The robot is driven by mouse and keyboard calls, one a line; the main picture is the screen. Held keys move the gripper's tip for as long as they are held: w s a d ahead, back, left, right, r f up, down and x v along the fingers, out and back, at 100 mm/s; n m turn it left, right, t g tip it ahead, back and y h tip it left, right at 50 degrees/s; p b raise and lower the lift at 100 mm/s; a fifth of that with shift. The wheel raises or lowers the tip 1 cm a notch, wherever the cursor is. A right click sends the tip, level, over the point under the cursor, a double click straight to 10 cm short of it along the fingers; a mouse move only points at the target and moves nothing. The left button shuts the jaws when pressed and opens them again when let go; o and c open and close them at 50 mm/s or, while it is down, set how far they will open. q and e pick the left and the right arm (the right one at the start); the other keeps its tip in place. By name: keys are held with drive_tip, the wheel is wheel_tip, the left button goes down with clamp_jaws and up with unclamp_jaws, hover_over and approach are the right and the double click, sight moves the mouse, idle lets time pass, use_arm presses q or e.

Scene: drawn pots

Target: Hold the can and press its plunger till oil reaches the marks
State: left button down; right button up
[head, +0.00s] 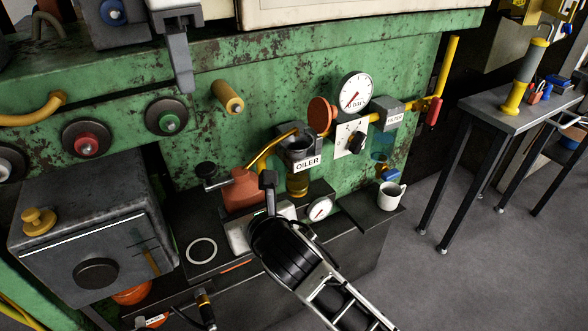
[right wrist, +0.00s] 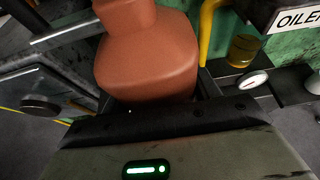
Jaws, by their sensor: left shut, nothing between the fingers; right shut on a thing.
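The red-brown can (head: 243,192) stands near the bench; its body also shows in the right wrist view (right wrist: 148,62). My right gripper (head: 262,192) is shut on the can's lower body. A black knob on a grey rod, seemingly the plunger (head: 206,171), sticks out at the can's left. The yellow spout (head: 270,152) reaches to the cup of the oiler (head: 306,164). Below the cup, the sight glass (head: 297,186) holds amber oil; it also shows in the right wrist view (right wrist: 243,49). Its marks are too small to read. My left gripper (head: 184,88) is shut and empty, above and apart from the knob.
A grey box with a black knob (head: 96,272) stands at left. A small gauge (head: 320,209) and a white mug (head: 390,196) are right of the can. A white ring (head: 201,251) marks the bench. Handles and knobs stick out of the green machine (head: 200,125).

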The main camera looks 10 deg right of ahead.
sight(204, 167)
use_arm(q)
drive_tip(key=shift+w+a+r, duration=0.1)
drive_tip(key=shift+r, duration=0.8)
wheel_tip(204, 167, down, 14)
idle(0.4)
drive_tip(key=shift+f, duration=1.05)
